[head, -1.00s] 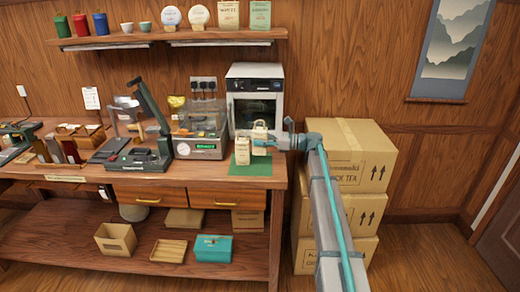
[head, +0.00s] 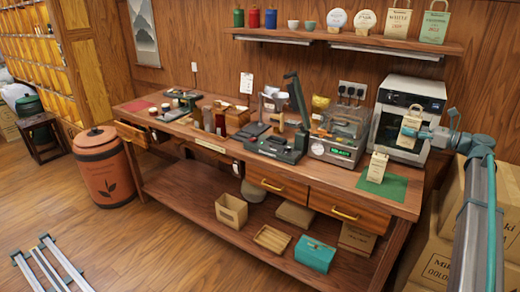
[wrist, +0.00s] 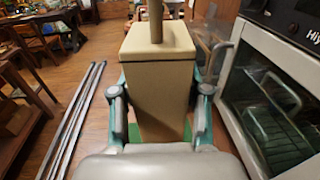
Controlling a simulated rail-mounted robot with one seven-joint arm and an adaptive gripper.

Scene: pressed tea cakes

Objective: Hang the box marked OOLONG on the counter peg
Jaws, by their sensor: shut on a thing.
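My gripper (head: 415,132) is shut on a tan box with a handle (head: 411,121), held up in front of the white oven. In the wrist view the held box (wrist: 158,75) is upright between my two fingers (wrist: 160,97), and a wooden rod (wrist: 156,20) shows above its lid. I cannot read its label. A second, similar box with a handle (head: 377,166) stands on the green mat (head: 392,188), below and left of the held one. I cannot make out the counter peg for certain.
The white oven (head: 428,92) stands close behind the held box. A scale with a green display (head: 338,150) is left of the mat. A wall shelf (head: 345,39) carries more boxes and tins. Stacked cartons (head: 436,235) stand right of the counter (head: 340,178).

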